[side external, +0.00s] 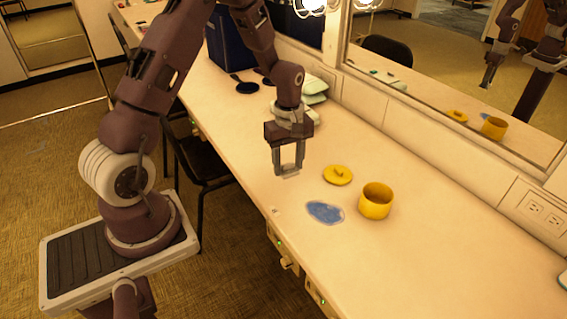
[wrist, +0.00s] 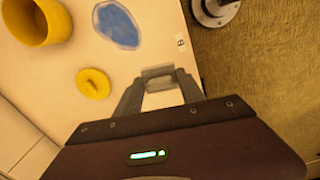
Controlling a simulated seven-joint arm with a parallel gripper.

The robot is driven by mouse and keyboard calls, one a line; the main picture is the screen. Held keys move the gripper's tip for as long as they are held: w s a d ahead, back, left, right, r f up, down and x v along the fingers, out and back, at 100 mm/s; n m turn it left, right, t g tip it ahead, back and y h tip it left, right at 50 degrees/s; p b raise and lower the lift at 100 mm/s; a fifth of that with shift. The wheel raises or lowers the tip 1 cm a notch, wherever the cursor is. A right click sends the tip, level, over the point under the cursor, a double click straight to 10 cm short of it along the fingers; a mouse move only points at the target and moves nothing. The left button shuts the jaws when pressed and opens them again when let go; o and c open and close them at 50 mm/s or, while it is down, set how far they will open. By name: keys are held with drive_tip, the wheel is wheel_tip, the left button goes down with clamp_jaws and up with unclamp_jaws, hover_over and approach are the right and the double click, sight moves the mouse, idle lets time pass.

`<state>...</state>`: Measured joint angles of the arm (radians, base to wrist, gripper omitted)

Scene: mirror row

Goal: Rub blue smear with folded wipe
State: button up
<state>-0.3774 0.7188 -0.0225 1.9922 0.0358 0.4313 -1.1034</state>
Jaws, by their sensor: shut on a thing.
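The blue smear (side external: 325,212) is a flat oval patch on the pale counter, near its front edge; it also shows at the top of the wrist view (wrist: 117,25). My gripper (side external: 288,172) is above the counter, to the left of and behind the smear, and apart from it. Its fingers, also seen in the wrist view (wrist: 158,84), are shut on a small pale grey-white piece (wrist: 157,71), which looks like the folded wipe. Its folds are too small to make out.
A yellow pot (side external: 375,204) stands just right of the smear. Its yellow knobbed lid (side external: 338,175) lies behind the smear. A mirror (side external: 470,85) runs along the wall. A black hand mirror (side external: 246,87) and blue bin (side external: 226,45) are farther back.

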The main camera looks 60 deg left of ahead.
sight(346, 210)
drive_tip(key=w+d+f+m, duration=0.2)
drive_tip(key=w+d+m, duration=0.75)
drive_tip(key=m, duration=0.65)
drive_tip(key=shift+w+a+f, duration=0.25)
drive_tip(key=shift+a+f, duration=0.05)
drive_tip(key=shift+f, duration=0.9)
drive_tip(key=shift+w+a+f, duration=0.3)
drive_tip(key=shift+f, duration=0.9)
drive_tip(key=shift+w+a+f, duration=0.25)
drive_tip(key=shift+a+f, duration=0.05)
drive_tip(key=shift+f, duration=0.9)
drive_tip(key=shift+s+f, duration=0.2)
drive_tip(key=shift+f, duration=0.1)
drive_tip(key=shift+c, duration=0.5)
drive_tip(key=shift+s+d+f, duration=0.1)
drive_tip(key=shift+s, duration=4.8)
drive_tip(key=shift+d, duration=0.8)
drive_tip(key=shift+w+a, duration=0.1)
drive_tip(key=shift+w, duration=5)
drive_tip(key=shift+d, duration=0.75)
drive_tip(key=shift+s, duration=4.8)
drive_tip(key=shift+s+d, duration=0.15)
drive_tip(key=shift+s, duration=0.15)
drive_tip(key=shift+w+d, duration=0.1)
drive_tip(key=shift+d, duration=0.7)
drive_tip(key=shift+w+a, duration=0.1)
drive_tip(key=shift+w, duration=4.9)
drive_tip(key=shift+r, duration=4.1)
